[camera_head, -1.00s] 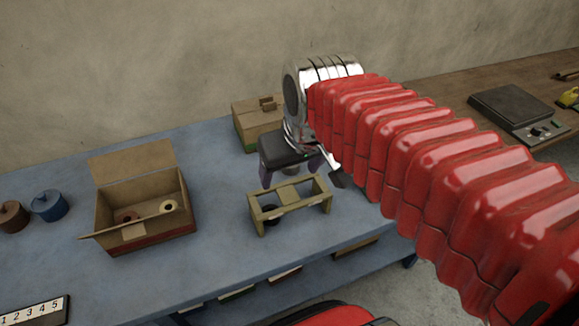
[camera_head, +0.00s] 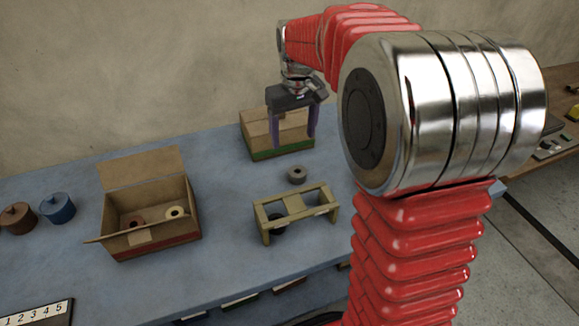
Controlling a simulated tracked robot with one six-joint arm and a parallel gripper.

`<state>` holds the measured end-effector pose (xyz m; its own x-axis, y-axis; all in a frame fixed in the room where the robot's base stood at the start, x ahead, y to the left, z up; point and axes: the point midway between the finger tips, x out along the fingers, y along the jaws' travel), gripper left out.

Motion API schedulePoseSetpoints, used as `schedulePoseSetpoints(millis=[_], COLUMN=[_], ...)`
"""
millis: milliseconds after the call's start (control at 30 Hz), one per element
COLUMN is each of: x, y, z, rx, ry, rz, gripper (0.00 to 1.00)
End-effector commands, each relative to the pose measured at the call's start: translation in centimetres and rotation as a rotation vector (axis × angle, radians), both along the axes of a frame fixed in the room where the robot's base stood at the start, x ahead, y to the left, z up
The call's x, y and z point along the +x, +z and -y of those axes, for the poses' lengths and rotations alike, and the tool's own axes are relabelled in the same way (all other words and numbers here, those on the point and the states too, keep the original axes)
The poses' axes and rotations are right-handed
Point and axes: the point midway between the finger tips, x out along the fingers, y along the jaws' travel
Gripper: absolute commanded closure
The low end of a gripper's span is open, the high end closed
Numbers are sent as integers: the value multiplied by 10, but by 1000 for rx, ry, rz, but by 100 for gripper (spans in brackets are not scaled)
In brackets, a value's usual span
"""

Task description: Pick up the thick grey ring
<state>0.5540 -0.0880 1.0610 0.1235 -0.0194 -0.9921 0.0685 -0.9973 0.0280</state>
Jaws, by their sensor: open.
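A thick grey ring (camera_head: 297,175) lies flat on the blue table (camera_head: 230,200), just behind a small wooden frame (camera_head: 294,208). My gripper (camera_head: 294,141) is open, with its two dark purple fingers pointing down. It is raised behind the ring in the picture, in front of a closed-looking cardboard box with a green base (camera_head: 262,153). Nothing shows between the fingers. A dark round thing (camera_head: 278,226) sits inside the wooden frame, partly hidden by its bars.
An open cardboard box (camera_head: 160,246) holds a reddish roll (camera_head: 137,223) and a cream roll (camera_head: 175,212). A brown pot (camera_head: 17,218) and a blue pot (camera_head: 57,208) stand at the left. A numbered strip (camera_head: 38,312) lies front left. Table between the open box and the frame is clear.

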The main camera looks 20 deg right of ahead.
Motion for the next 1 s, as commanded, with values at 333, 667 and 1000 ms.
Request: schedulePoseSetpoints(millis=[333, 667, 1000], x=[57, 73, 73], y=[-57, -80, -83], z=[33, 45, 45], rx=[12, 17, 18], ry=[16, 23, 23], rz=[-95, -125, -125], gripper=[30, 30, 30])
